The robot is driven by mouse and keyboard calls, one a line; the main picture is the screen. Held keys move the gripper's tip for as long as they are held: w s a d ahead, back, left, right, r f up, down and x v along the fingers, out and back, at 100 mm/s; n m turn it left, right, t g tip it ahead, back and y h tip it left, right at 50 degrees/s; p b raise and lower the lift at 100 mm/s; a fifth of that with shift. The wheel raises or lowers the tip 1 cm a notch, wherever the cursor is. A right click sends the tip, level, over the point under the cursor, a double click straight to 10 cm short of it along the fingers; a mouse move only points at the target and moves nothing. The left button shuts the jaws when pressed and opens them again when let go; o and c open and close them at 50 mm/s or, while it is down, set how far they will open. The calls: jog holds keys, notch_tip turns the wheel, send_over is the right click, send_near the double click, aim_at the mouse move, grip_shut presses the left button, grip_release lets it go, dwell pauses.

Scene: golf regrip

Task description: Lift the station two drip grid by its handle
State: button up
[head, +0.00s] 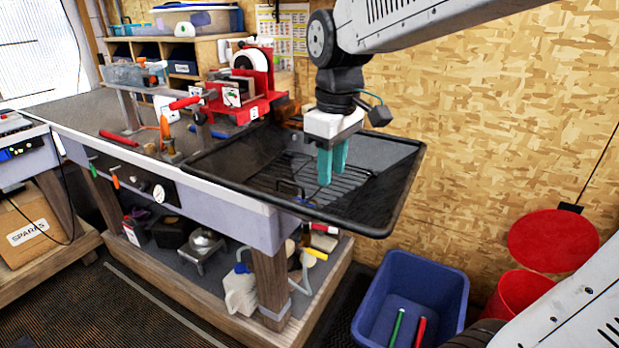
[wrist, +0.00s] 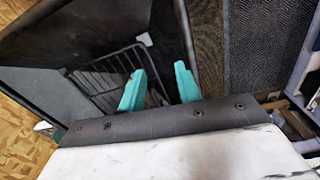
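The drip grid (head: 300,173) is a dark wire rack lying in the black tray (head: 408,178) at the right end of the bench. It also shows in the wrist view (wrist: 104,76), left of my fingers. My gripper (head: 332,177) points down over the tray, with two teal fingers above the right part of the grid. In the wrist view the fingers (wrist: 160,72) stand apart, with no object clearly held between them. I cannot make out the grid's handle for certain; a small blue piece (head: 289,187) shows at the grid's near edge.
A red machine (head: 250,85) stands on the bench just left of the tray. A blue bin (head: 440,285) with a green and a red grip stands on the floor below. A red bucket (head: 520,292) is at the right. A wood-panel wall (head: 480,120) is behind.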

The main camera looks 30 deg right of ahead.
aim_at(303, 185)
jog(key=w+f+n, duration=0.1)
jog(key=w, duration=0.2)
jog(key=w+f+n, duration=0.1)
jog(key=w, duration=0.3)
jog(key=w+f+n, duration=0.1)
jog(key=w, duration=0.3)
jog(key=shift+a+n+g, duration=0.3)
notch_tip(303, 185, down, 7)
jog(key=shift+a+f, duration=0.1)
jog(key=shift+f, duration=0.1)
jog(key=shift+s, duration=0.1)
grip_shut()
